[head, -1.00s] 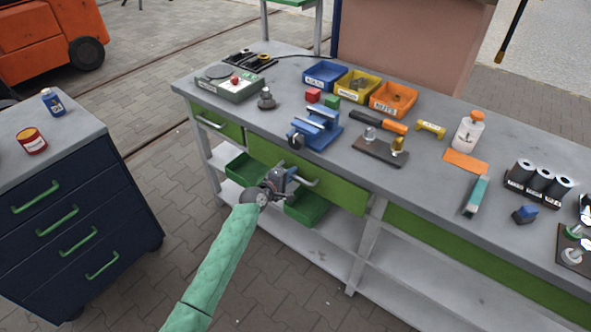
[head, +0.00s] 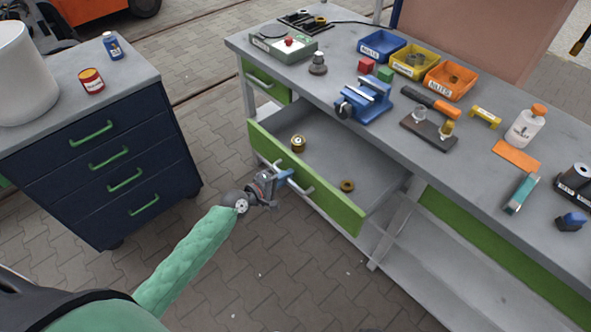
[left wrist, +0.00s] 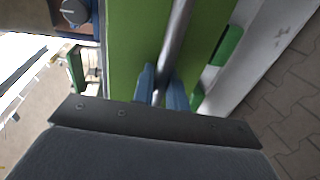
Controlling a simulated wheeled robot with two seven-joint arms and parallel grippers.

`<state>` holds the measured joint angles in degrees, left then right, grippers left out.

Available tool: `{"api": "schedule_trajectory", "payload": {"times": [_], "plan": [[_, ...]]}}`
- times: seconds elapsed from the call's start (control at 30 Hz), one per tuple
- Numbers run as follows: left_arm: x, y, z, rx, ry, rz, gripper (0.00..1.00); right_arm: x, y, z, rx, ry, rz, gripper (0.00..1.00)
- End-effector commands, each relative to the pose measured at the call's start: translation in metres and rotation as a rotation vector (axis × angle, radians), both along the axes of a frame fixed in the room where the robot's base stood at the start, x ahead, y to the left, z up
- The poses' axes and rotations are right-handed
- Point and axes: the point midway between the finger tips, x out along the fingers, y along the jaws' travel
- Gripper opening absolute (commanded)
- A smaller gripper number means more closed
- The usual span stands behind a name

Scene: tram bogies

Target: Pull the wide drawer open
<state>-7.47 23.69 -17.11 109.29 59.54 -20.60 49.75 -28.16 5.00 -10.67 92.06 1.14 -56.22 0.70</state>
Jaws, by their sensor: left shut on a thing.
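The wide drawer (head: 262,149) under the workbench is pulled well out, its green front standing clear of the bench. Its grey inside shows two small brass-coloured round parts, one near the left (head: 298,143) and one near the right (head: 347,185). My left gripper (head: 284,177) is at the drawer's bar handle (head: 301,187). In the left wrist view its blue fingers (left wrist: 162,90) are shut on the grey bar (left wrist: 176,38) in front of the green drawer front. My right gripper is in neither view.
A narrower green drawer (head: 266,82) sits shut at the left. A dark blue cabinet (head: 100,160) stands left of my arm. Paved floor lies between.

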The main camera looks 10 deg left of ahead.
Motion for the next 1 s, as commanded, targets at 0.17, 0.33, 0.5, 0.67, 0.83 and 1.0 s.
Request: {"api": "schedule_trajectory", "payload": {"times": [0.17,0.33,0.5,0.67,0.83,1.0], "plan": [[-0.008,0.006,-0.001,0.0,0.002,0.0,0.0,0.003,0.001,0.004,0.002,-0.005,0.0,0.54],[-0.009,0.007,-0.001,0.0,0.001,0.0,0.0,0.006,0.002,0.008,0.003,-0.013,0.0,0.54],[-0.009,0.007,-0.001,0.0,0.001,0.0,0.0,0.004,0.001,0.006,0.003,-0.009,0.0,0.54],[-0.009,0.007,-0.001,0.0,0.001,0.0,0.19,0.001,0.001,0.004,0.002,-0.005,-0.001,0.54],[-0.009,0.007,0.0,0.001,0.001,0.0,0.19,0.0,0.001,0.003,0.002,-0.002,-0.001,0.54],[-0.016,0.012,0.0,0.001,0.001,0.001,0.19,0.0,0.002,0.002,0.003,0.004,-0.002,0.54]]}}
